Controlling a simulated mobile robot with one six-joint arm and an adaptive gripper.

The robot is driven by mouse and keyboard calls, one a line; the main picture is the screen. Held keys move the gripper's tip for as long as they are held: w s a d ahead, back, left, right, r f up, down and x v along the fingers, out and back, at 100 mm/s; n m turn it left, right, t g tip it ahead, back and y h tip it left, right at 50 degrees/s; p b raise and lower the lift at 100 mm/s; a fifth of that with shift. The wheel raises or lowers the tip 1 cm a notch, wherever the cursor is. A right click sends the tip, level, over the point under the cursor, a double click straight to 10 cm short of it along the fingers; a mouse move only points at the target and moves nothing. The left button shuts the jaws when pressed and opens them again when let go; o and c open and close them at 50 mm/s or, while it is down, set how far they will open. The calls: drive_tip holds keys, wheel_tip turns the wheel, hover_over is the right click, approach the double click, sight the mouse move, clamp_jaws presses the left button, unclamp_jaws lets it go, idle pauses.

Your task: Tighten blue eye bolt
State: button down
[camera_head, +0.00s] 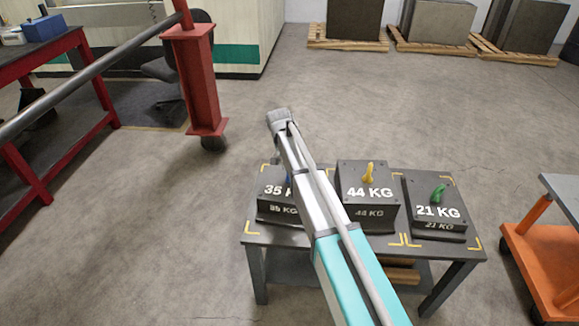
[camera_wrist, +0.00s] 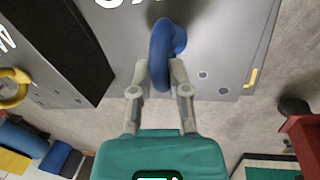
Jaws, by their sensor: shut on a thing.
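The blue eye bolt (camera_wrist: 167,42) stands up from the top of the grey 35 KG block (camera_wrist: 222,40) in the wrist view. My gripper (camera_wrist: 160,70) has one finger on each side of the bolt's ring and is shut on it. Whether the bolt's shoulder touches the block cannot be seen. In the head view the 35 KG block (camera_head: 277,210) sits at the left of the small table, partly behind my arm. Only a sliver of the blue bolt shows there, and my gripper is hidden.
The 44 KG block (camera_head: 366,213) with a yellow eye bolt (camera_head: 368,172) stands close to the right of the 35 KG block. The 21 KG block (camera_head: 438,232) with a green eye bolt (camera_head: 438,193) is further right. A red post (camera_head: 198,85) stands behind left; an orange cart (camera_head: 535,262) is right.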

drive_tip(key=c, duration=0.6)
unclamp_jaws()
drive_tip(key=shift+n, duration=0.5)
